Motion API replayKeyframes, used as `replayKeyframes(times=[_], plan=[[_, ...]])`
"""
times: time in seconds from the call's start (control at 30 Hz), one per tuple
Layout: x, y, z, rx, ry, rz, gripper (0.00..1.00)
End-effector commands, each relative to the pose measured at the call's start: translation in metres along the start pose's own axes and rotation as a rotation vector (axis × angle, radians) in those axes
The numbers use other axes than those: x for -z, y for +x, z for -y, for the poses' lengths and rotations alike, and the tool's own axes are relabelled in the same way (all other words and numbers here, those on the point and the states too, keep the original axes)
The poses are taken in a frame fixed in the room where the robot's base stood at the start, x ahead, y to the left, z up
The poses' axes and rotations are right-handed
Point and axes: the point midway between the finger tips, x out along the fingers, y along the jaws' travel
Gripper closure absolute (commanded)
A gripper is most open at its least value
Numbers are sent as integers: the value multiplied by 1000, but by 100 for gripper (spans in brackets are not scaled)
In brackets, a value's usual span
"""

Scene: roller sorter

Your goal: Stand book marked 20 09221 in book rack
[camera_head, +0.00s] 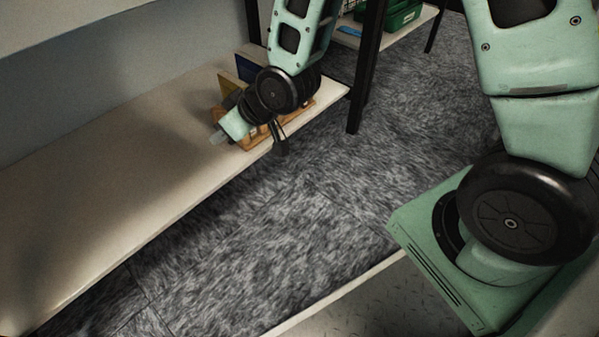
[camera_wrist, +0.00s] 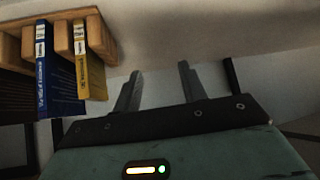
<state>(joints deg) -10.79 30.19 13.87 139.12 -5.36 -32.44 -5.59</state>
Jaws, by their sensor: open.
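The wooden book rack (camera_wrist: 62,36) is at the upper left of the wrist view. A blue book (camera_wrist: 57,85) and a yellow book (camera_wrist: 91,75) are between its slats, each with a small white spine label too small to read. I cannot tell which, if either, is marked 20 09221. In the head view the rack (camera_head: 250,142) stands on the shelf near its right end, with the blue book (camera_head: 246,70) and yellow book (camera_head: 228,84) partly hidden by my arm. My gripper (camera_wrist: 160,72) is open, with nothing between its fingers, to the right of the books in the wrist view.
The long pale shelf (camera_head: 110,170) is bare left of the rack. A dark post (camera_head: 368,70) stands at the shelf's right end. A green crate (camera_head: 400,16) sits on another shelf behind. Grey carpet (camera_head: 290,230) lies open in front of the shelf.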

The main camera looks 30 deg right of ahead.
Motion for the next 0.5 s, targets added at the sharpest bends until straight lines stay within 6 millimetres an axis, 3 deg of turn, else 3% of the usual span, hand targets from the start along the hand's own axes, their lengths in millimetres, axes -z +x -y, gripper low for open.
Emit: replayKeyframes(times=[0.03, 0.23, 0.4, 0.5], plan=[[1, -18, 16, 14, -14, 59, 58], [-30, -98, 69, 50, -49, 359, 58], [-64, -169, 99, 56, -77, 583, 58], [-80, -199, 108, 54, -89, 673, 58]])
